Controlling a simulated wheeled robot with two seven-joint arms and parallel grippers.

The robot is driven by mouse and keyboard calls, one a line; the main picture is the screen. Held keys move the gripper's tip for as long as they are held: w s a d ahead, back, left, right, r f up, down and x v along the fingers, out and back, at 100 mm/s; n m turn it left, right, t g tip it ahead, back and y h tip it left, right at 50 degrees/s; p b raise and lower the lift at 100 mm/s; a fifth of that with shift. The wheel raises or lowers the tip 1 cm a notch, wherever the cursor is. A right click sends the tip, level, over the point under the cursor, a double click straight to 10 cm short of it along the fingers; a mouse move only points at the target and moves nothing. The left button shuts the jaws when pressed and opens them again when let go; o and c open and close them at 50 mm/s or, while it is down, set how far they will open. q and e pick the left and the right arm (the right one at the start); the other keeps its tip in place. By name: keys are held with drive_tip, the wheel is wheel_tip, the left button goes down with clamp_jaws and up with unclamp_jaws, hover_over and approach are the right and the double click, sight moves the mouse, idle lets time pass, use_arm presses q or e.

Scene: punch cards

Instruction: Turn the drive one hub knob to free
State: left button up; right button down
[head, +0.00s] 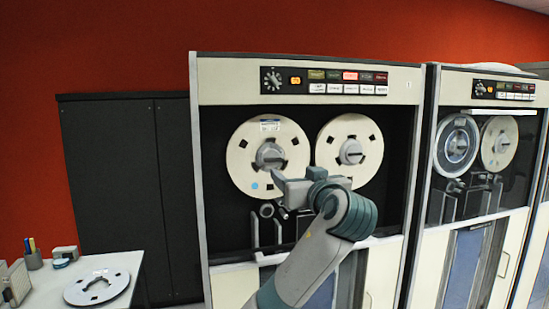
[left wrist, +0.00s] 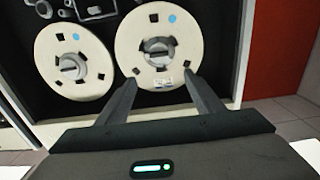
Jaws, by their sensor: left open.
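Drive one (head: 207,140) is the cream-framed tape cabinet in the middle of the head view. Its left reel (head: 240,160) is cream with a label at the top and a blue dot; a grey hub knob (head: 270,154) with a raised bar, roughly horizontal, sits at its centre. The right reel (head: 333,134) has its own hub knob (head: 351,152). My left gripper (head: 276,178) is in front of the left reel's lower part. In the left wrist view, the open, empty fingers (left wrist: 160,79) point at that reel, with its hub knob (left wrist: 158,48) beyond and between the tips, apart from them.
A second tape drive (head: 435,150) stands to the right. A dark cabinet (head: 110,190) is behind at left. A white table (head: 125,265) at lower left holds a loose reel (head: 97,304) and a pen cup (head: 33,261).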

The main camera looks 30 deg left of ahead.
use_arm(q)
drive_tip(key=shift+w+f, duration=0.1)
drive_tip(key=p, duration=0.9)
approach(274, 159)
drive_tip(key=x, duration=0.7)
drive_tip(key=shift+w+a, duration=0.15)
drive_tip(key=shift+a, duration=0.2)
drive_tip(key=shift+w+a, duration=0.35)
drive_tip(key=shift+c, duration=0.2)
drive_tip(key=c, duration=0.9)
